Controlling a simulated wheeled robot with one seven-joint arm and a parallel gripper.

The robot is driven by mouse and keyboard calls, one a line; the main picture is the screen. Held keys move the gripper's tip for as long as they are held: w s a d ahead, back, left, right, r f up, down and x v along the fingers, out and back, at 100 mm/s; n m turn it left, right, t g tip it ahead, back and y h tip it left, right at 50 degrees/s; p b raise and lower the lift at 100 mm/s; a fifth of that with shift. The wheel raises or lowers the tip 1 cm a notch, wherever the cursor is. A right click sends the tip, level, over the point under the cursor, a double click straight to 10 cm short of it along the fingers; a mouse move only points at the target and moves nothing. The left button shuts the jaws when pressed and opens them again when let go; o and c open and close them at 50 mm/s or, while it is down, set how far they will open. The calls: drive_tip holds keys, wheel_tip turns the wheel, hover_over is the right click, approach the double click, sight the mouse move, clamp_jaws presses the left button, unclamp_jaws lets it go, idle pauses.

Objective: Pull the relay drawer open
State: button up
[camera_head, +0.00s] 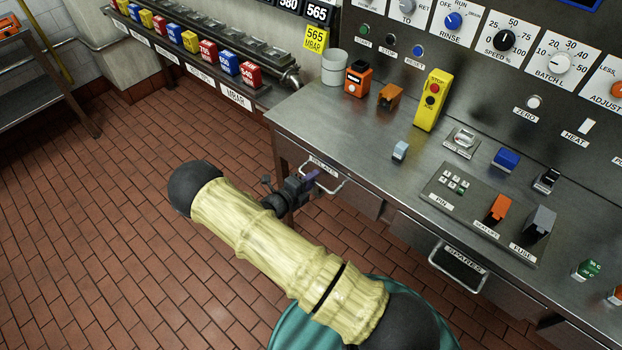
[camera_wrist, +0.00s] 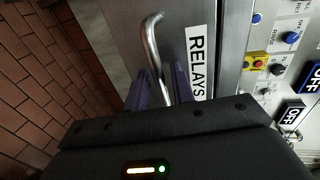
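The relay drawer (camera_head: 362,203) is in the front of the steel bench and its front looks flush. Its white RELAYS label also shows in the wrist view (camera_wrist: 197,62). The drawer's metal bar handle (camera_wrist: 152,38) runs down between the two fingers of my gripper (camera_wrist: 162,88). The fingers are apart, one on each side of the bar; firm contact on both sides does not show. In the head view my gripper (camera_head: 305,182) is at the left end of the handle (camera_head: 332,187), with its fingertips partly hidden.
The SPARES drawer (camera_head: 458,268) with its own handle is to the right. The bench top (camera_head: 330,118) carries a yellow stop box (camera_head: 432,100), orange boxes and a switch panel (camera_head: 470,205). Open brick floor (camera_head: 130,240) lies to the left.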

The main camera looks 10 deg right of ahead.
drive_tip(key=shift+d, duration=0.1)
clamp_jaws()
drive_tip(key=f+v, duration=0.2)
drive_tip(key=v, duration=1)
drive_tip(key=a+f+v, duration=0.1)
drive_tip(key=f+v, duration=0.2)
drive_tip(key=v, duration=0.9)
drive_tip(key=shift+s+d, duration=0.1)
